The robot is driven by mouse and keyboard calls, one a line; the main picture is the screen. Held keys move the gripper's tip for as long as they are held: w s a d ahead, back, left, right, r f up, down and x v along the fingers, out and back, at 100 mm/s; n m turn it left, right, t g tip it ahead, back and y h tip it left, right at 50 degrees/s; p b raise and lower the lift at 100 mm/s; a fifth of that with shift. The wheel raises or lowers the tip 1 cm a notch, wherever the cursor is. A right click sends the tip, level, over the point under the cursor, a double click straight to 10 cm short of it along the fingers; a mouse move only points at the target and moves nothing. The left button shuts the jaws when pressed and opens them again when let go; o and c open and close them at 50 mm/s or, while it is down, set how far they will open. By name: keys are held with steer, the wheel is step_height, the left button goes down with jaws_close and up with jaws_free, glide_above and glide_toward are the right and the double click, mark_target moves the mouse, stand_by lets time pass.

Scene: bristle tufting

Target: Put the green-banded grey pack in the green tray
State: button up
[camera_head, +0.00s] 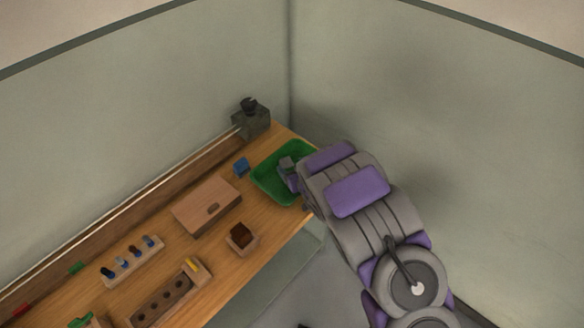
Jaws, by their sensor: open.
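The green tray (264,183) lies on the wooden bench near its far right end. My arm reaches in from the right, and my gripper (287,168) is over the tray's right part, open. A small dark grey block-like shape shows there at the gripper's end, inside the tray's outline. I cannot tell whether it is the grey pack or part of my gripper. No green band can be made out on it. My arm hides the tray's right edge.
A blue block (241,167) sits left of the tray. A brown box (206,206), a small container with dark contents (241,238), a peg rack (132,260) and a holed wooden block (165,303) stand nearer. A dark grey device (251,121) stands in the back corner by the walls.

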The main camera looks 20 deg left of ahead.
steer(key=shift+r, duration=0.45)
steer(key=shift+s+d+r, duration=0.15)
steer(key=shift+r, duration=0.15)
steer(key=p+v, duration=0.2)
steer(key=v, duration=0.9)
steer(key=shift+s+d+p, duration=0.25)
steer(key=shift+p, duration=0.05)
